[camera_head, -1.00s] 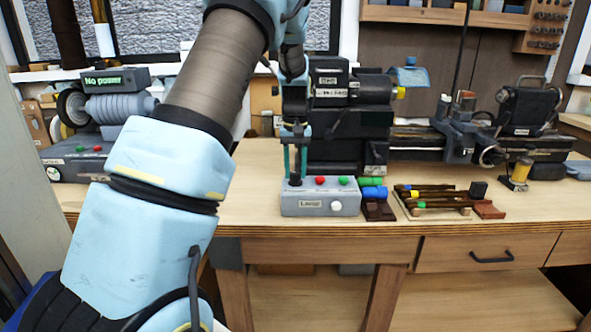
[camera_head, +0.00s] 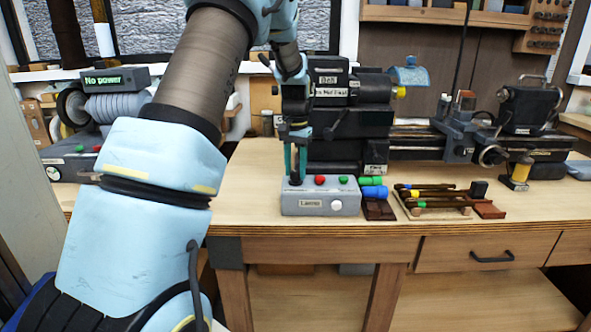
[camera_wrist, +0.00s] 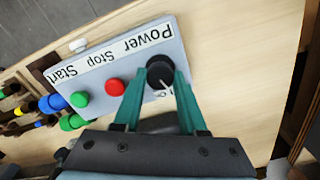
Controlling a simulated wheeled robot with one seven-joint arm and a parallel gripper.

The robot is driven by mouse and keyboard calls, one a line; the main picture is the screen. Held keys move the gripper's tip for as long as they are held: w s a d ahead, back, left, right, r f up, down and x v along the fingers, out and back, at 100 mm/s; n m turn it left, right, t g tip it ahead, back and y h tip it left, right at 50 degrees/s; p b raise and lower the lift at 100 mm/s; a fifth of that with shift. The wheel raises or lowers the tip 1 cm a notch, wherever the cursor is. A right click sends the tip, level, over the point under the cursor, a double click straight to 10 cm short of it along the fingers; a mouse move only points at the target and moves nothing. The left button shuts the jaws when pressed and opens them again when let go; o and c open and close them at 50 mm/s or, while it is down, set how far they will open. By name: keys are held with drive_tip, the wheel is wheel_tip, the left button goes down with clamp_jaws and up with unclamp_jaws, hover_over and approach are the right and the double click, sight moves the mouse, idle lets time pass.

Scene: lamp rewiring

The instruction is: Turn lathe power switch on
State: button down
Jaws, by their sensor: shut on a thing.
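The grey control box (camera_head: 325,203) sits near the bench's front edge, below the lathe (camera_head: 350,125). It also fills the upper middle of the wrist view (camera_wrist: 118,62), with the words Power, Stop and Start on a white strip. A round black power knob (camera_wrist: 160,68) with a pale pointer line is at the Power end. A red button (camera_wrist: 115,87) and a green button (camera_wrist: 79,99) are beside it. My gripper (camera_head: 295,176) points down at the box's left end. In the wrist view its two teal fingers (camera_wrist: 161,80) are shut on the knob from both sides.
A wooden rack (camera_head: 435,208) with dark rods lies farther right. A grey machine at the left carries a display (camera_head: 102,81) reading "No power". The bench front between box and left machine is clear.

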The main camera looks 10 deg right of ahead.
sight(296, 172)
drive_tip(key=m, duration=0.6)
drive_tip(key=shift+r+m+p, duration=0.1)
drive_tip(key=shift+m+p, duration=0.2)
drive_tip(key=m+p, duration=0.1)
drive_tip(key=m, duration=0.5)
drive_tip(key=shift+p, duration=0.3)
drive_tip(key=shift+m, duration=0.3)
drive_tip(key=shift+c, duration=2.3)
unclamp_jaws()
wheel_tip(296, 172, up, 11)
drive_tip(key=b, duration=0.2)
